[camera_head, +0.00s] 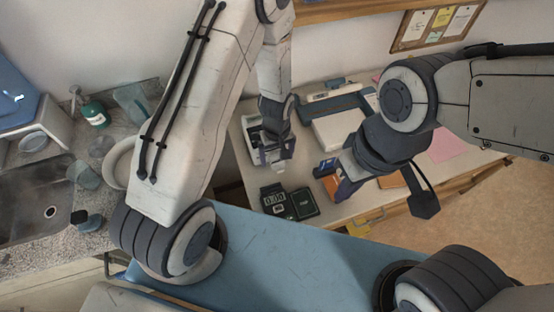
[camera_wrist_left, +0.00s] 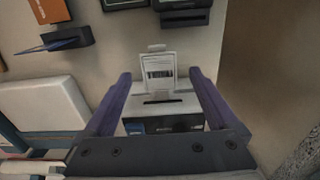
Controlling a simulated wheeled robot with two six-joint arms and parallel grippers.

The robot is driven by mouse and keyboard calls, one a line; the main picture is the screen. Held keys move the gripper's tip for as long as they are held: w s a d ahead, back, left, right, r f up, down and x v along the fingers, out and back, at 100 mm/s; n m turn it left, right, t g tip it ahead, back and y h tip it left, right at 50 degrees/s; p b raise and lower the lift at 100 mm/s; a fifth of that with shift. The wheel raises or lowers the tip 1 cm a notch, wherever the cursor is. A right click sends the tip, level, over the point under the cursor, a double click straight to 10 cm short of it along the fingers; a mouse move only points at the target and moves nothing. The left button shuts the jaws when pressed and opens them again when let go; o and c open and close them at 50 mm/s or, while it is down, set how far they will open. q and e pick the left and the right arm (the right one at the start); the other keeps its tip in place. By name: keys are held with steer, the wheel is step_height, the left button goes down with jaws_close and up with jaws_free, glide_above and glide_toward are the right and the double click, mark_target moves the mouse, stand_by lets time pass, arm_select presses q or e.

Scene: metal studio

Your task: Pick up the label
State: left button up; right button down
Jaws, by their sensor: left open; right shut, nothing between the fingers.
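My left gripper (camera_wrist_left: 160,74) is open, with one finger to each side of the label and printer; I cannot tell whether either finger touches. In the head view my left gripper (camera_head: 279,153) hangs over the printer (camera_head: 254,137), and the label cannot be made out there. My right gripper (camera_head: 341,186) is shut and empty, beside an orange and blue box (camera_head: 327,171) in the head view.
A black display block (camera_head: 273,198) and a dark green box (camera_head: 303,203) lie near the front of the pale desk. A white device (camera_head: 340,130) lies behind. A blue bench top (camera_head: 300,255) is in front. A sink (camera_head: 40,205) is at the left.

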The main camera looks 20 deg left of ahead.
arm_select(q)
steer(key=shift+f, duration=0.25)
stand_by(0.4)
steer(key=c, duration=1.4)
steer(key=shift+c, duration=0.3)
